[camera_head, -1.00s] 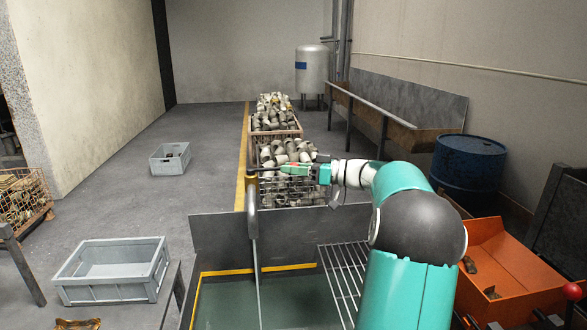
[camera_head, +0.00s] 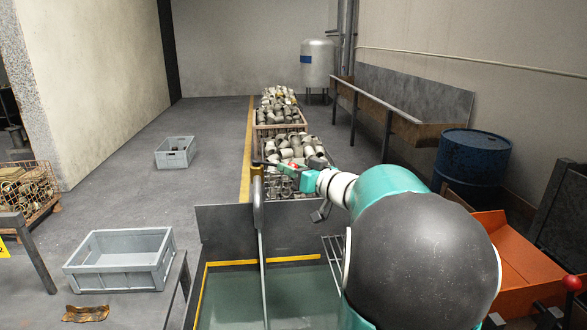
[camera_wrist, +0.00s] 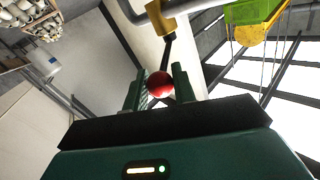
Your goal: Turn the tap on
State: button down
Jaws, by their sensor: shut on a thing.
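The tap is a grey pipe (camera_head: 258,205) standing at the tank, with a yellow valve body at its top. The valve also shows in the wrist view (camera_wrist: 174,22). A dark lever runs from the valve to a red ball knob (camera_wrist: 160,85). My gripper (camera_wrist: 159,88) is shut on the red knob, one finger on each side. In the head view my gripper (camera_head: 287,168) is just right of the pipe top, and its fingers are small there. A thin pale line runs down below the pipe; I cannot tell whether it is water.
The green tank (camera_head: 225,295) with a yellow-edged rim lies below the tap. Wire crates of metal parts (camera_head: 290,190) stand behind it. A blue drum (camera_head: 472,160) and an orange bin (camera_head: 515,250) are at right. Grey crates (camera_head: 120,285) stand on open floor at left.

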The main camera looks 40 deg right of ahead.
jog(key=c, duration=1.2)
grip_release()
jog(key=s, duration=0.9)
jog(key=s+d, duration=0.1)
jog(key=s, duration=0.3)
jog(key=shift+s, duration=0.35)
